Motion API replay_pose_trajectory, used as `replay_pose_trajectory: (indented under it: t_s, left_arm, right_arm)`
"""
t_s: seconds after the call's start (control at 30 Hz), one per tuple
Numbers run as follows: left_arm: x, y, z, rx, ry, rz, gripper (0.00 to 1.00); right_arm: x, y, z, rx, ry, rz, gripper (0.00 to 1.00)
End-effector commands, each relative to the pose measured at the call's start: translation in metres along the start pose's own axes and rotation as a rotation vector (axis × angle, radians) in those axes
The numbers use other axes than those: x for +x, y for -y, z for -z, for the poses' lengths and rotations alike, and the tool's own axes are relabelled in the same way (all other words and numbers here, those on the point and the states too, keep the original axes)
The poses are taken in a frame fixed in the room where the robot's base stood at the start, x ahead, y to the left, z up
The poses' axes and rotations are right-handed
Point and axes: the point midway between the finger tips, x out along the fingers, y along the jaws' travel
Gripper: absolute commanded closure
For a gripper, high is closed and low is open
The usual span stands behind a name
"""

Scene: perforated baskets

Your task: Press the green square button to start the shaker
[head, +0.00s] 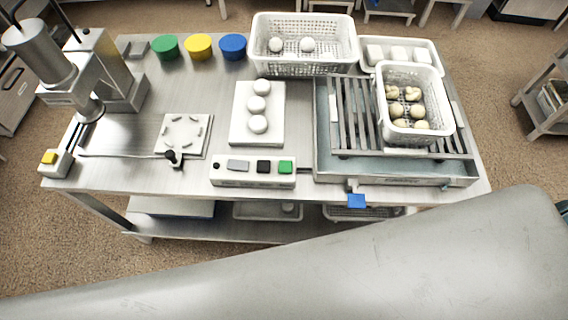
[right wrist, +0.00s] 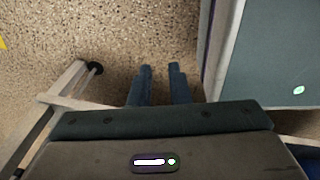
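The green square button (head: 285,167) is at the right end of the top of a white control box (head: 252,182), at the front edge of the steel table. The shaker (head: 322,130) stands right of the box, with a slatted top carrying a white basket (head: 436,135) of several pale round pieces. My right gripper (right wrist: 160,70) shows in the right wrist view, its two dark fingers apart with nothing between them, above speckled floor. It is away from the button. My left gripper is not in view.
A white tray (head: 238,139) with three white balls stands behind the control box. A square plate (head: 197,148) and a press-like machine (head: 128,92) are at left. A blue tab (head: 356,201) sticks out at the front edge. A large grey surface fills the head view's lower part.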

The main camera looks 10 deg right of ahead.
Motion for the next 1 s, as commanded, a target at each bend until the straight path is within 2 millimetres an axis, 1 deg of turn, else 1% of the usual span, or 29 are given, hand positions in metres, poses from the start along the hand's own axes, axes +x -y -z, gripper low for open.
replay_pose_trajectory:
  t_s: [0.03, 0.07, 0.1, 1.0]
  left_arm:
    - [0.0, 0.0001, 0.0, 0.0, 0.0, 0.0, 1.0]
    - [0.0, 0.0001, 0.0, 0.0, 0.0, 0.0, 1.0]
    - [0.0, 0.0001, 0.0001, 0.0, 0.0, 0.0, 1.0]
    - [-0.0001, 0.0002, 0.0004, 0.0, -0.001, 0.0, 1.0]
  right_arm:
    - [0.0, -0.0008, 0.0, 0.0, 0.0, -0.001, 0.93]
    - [0.0, -0.0011, 0.0, 0.0, 0.0, -0.001, 0.99]
    - [0.0, -0.0014, 0.0, -0.001, 0.0, -0.001, 1.0]
    - [0.0, 0.0002, 0.0003, 0.0, -0.001, 0.0, 1.0]
